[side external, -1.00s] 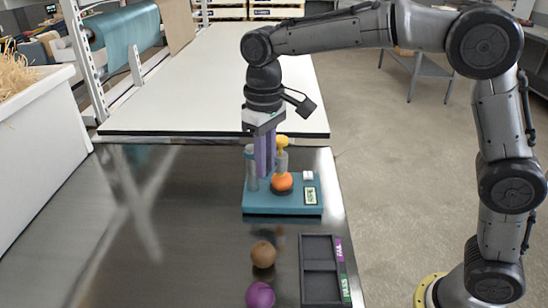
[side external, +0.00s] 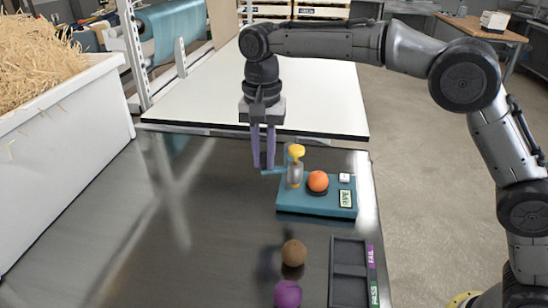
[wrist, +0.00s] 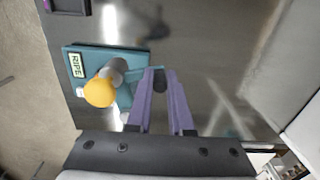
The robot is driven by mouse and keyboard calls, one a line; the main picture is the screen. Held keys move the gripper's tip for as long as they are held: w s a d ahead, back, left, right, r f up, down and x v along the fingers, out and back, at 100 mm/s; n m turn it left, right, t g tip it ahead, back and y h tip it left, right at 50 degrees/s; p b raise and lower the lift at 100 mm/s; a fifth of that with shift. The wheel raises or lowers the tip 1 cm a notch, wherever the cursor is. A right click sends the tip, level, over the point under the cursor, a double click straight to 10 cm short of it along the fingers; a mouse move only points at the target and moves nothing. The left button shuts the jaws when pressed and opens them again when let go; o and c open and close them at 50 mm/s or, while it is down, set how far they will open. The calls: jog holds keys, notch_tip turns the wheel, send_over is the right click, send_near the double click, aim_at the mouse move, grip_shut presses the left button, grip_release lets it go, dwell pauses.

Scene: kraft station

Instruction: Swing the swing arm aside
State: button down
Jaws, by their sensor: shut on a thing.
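The teal tester base (side external: 300,206) stands on the dark bench and carries a grey post with a yellow knob (side external: 297,151) on top. The swing arm (side external: 272,171) is a thin teal bar reaching left from the post, past the base's left edge. My gripper (side external: 263,165) is shut on the dark grey piece at its outer end, which shows between the fingers in the wrist view (wrist: 159,82). An orange fruit (side external: 318,181) sits uncovered on a dark cup on the base. The wrist view shows the display (wrist: 78,65) reading RIPE; the yellow knob partly blocks the base there.
A brown ball (side external: 294,253) and a purple ball (side external: 287,294) lie in front of the base. A dark tray (side external: 349,272) with FAIL and PASS labels is at right. A white bin of straw (side external: 60,130) stands far left. The bench left of my gripper is clear.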

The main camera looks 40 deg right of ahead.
jog(key=shift+w+a+m, duration=0.1)
jog(key=shift+w+m, duration=1.25)
jog(key=shift+m, duration=0.35)
jog(key=c, duration=0.8)
grip_release()
jog(key=shift+r, duration=0.15)
jog(key=shift+r, duration=3.65)
